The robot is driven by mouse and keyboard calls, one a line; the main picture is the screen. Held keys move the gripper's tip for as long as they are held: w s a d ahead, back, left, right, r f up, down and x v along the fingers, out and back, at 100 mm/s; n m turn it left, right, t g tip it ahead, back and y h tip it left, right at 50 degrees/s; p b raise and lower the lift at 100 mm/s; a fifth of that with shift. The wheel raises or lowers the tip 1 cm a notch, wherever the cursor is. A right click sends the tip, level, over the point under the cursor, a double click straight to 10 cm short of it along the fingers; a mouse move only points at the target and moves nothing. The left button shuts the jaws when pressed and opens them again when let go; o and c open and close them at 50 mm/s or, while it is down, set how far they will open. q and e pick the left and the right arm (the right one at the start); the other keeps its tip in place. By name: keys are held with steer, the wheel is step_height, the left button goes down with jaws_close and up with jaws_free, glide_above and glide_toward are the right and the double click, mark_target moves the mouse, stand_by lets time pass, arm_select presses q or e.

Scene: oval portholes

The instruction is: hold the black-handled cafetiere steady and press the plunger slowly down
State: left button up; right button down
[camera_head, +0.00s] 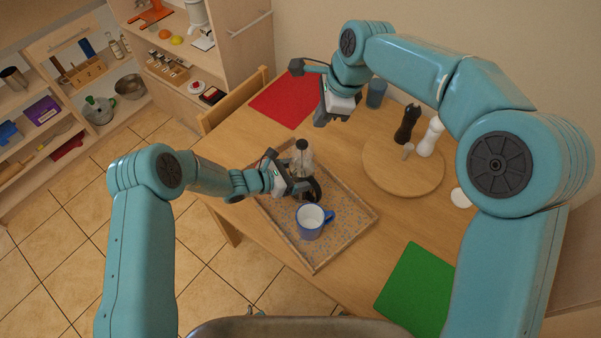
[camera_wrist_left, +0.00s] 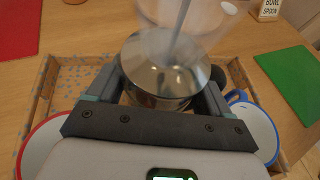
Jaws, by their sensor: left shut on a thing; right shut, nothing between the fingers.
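The cafetiere (camera_head: 304,160) stands on the speckled tray (camera_head: 350,205), with clear glass and a dark knob on top; its black handle (camera_head: 313,188) shows at the lower right. My left gripper (camera_head: 297,187) is shut on the cafetiere. In the left wrist view its fingers lie on either side of a silvery metal part (camera_wrist_left: 158,75), with clear glass and a thin plunger rod (camera_wrist_left: 181,22) beyond. My right gripper (camera_head: 323,117) is shut and empty, above the table behind the cafetiere and apart from it. How far down the plunger is, I cannot tell.
A blue mug (camera_head: 310,222) stands on the tray close to my left gripper; a red-rimmed round item (camera_wrist_left: 42,145) shows on the other side. A round board (camera_head: 400,175) with black and white mills is at the right. A red mat (camera_head: 285,100) and green mat (camera_head: 418,285) lie flat.

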steer(key=n, duration=0.6)
steer(key=n+h, duration=0.2)
steer(key=n, duration=1.4)
glide_above(301, 141)
steer(key=shift+s+d+f, duration=0.1)
steer(key=shift+s+f, duration=0.1)
steer(key=shift+f, duration=1.55)
steer(key=shift+s+d+f, duration=0.1)
steer(key=shift+s+f, duration=0.05)
steer(key=shift+f, duration=1.55)
